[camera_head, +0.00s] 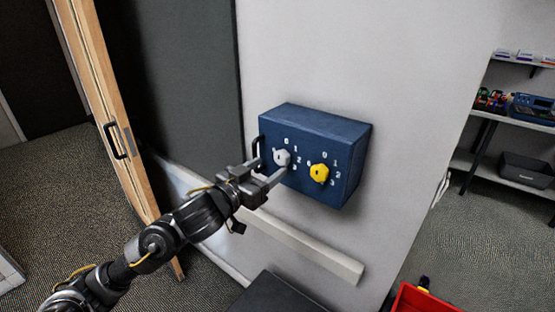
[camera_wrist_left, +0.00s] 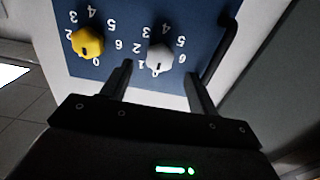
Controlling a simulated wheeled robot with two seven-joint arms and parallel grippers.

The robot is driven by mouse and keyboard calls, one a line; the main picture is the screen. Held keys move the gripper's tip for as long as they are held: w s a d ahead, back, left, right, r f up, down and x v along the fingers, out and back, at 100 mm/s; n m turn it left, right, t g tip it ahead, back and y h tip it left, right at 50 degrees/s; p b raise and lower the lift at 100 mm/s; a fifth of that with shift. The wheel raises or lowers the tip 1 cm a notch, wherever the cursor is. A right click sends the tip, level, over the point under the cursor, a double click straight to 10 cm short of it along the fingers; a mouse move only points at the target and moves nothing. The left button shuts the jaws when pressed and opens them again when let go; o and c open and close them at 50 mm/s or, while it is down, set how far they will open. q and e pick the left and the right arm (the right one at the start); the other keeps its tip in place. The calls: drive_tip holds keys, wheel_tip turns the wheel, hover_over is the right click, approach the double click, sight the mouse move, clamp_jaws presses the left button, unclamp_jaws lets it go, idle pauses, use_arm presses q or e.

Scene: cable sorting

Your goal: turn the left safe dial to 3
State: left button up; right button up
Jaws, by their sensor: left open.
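A blue safe (camera_head: 310,125) on the pale wall carries two dials with printed numbers. The left dial (camera_head: 282,158) is light grey; the right dial (camera_head: 319,173) is yellow. My left gripper (camera_head: 268,164) is open and empty at the left dial. The left wrist view sees the safe upside down, with the grey dial (camera_wrist_left: 160,56) just beyond and between the two fingertips (camera_wrist_left: 158,75). The grey dial's dark mark lies on the side toward what looks like 0. I cannot tell whether the fingers touch the dial. My right gripper is out of view.
The yellow dial (camera_wrist_left: 87,43) sits beside one finger. A dark handle (camera_head: 257,150) is on the safe's left side. A pale rail (camera_head: 315,252) runs along the wall below. A wooden-edged door (camera_head: 105,110) stands left; shelves (camera_head: 505,170) and a red bin (camera_head: 425,298) are right.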

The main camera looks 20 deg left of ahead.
sight(279, 160)
use_arm(q)
drive_tip(key=shift+p+x, duration=0.3)
drive_tip(key=shift+x, duration=2.2)
drive_tip(key=c, duration=1)
